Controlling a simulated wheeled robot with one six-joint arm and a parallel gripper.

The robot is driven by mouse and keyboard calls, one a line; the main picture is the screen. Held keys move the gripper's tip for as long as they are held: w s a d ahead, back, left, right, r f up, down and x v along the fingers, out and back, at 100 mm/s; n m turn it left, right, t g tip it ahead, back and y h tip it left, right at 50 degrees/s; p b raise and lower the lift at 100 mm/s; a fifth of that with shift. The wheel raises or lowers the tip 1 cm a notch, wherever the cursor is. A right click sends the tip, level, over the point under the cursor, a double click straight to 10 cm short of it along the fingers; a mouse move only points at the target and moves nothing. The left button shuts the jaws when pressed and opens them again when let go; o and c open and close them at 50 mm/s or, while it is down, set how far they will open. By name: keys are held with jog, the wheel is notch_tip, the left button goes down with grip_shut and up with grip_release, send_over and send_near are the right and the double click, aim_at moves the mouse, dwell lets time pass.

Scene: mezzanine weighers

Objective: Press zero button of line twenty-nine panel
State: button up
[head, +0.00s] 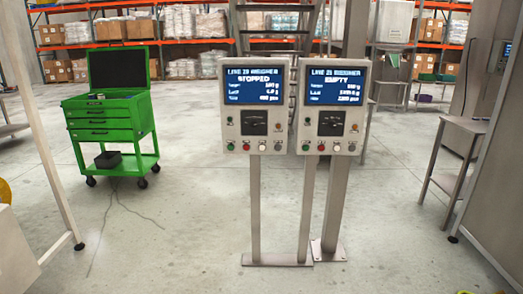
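Two grey weigher panels stand side by side on posts in the middle of the head view. The left panel (254,172) has a blue screen that seems to read line 29 weigher, stopped; its digits are blurred. The right panel (330,172) seems to read line 21 weigher, empty. Along the bottom of the left panel is a row with a green button (231,146), a red button (246,147), a white button (262,146) and a further pale one (278,146). Their labels are too small to read, so I cannot tell which is zero. My gripper is not in view.
A green tool cart (110,120) stands at the left, with a dark bin (108,159) on its lower shelf. A grey metal table (455,150) is at the right. Racks with boxes line the back. The concrete floor before the panels is clear.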

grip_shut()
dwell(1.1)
